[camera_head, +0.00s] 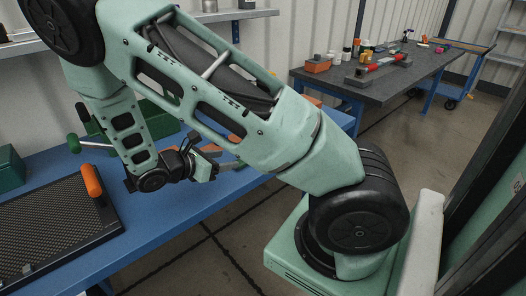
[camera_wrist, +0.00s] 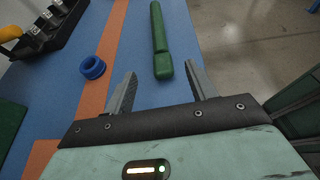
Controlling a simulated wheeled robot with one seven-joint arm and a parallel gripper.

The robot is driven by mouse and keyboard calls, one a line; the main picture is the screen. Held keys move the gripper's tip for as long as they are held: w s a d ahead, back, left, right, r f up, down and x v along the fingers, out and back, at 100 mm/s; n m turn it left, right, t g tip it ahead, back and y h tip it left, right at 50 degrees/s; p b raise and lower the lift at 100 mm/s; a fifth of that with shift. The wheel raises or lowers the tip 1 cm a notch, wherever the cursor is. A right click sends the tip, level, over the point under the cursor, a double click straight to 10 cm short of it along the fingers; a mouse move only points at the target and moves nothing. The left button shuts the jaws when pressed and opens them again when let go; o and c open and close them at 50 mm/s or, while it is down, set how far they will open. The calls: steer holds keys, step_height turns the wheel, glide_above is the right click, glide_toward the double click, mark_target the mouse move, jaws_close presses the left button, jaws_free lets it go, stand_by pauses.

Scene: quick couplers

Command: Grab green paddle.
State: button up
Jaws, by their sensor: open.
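The green paddle (camera_wrist: 160,38) lies on the blue tabletop in the wrist view, long and narrow, with a slimmer handle and a wider rounded end towards me. My gripper (camera_wrist: 162,86) is open, its two grey fingers well apart. The paddle's near end lies ahead of the gap between them, closer in the picture to the right finger. Nothing is held between the fingers. In the head view my gripper (camera_head: 220,158) hangs over the right part of the blue bench, and I cannot make out the paddle there.
A blue ring (camera_wrist: 92,67) lies left of the paddle, near an orange stripe (camera_wrist: 104,60). A black rack (camera_wrist: 50,30) stands further left. In the head view a dark perforated tray (camera_head: 50,215) with an orange handle (camera_head: 92,180) lies on the blue bench (camera_head: 185,215).

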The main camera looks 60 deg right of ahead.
mark_target(242, 160)
steer(key=shift+x, duration=1.2)
steer(key=x, duration=0.5)
steer(key=shift+a+f, duration=0.15)
steer(key=shift+f, duration=0.25)
steer(key=c, duration=1.1)
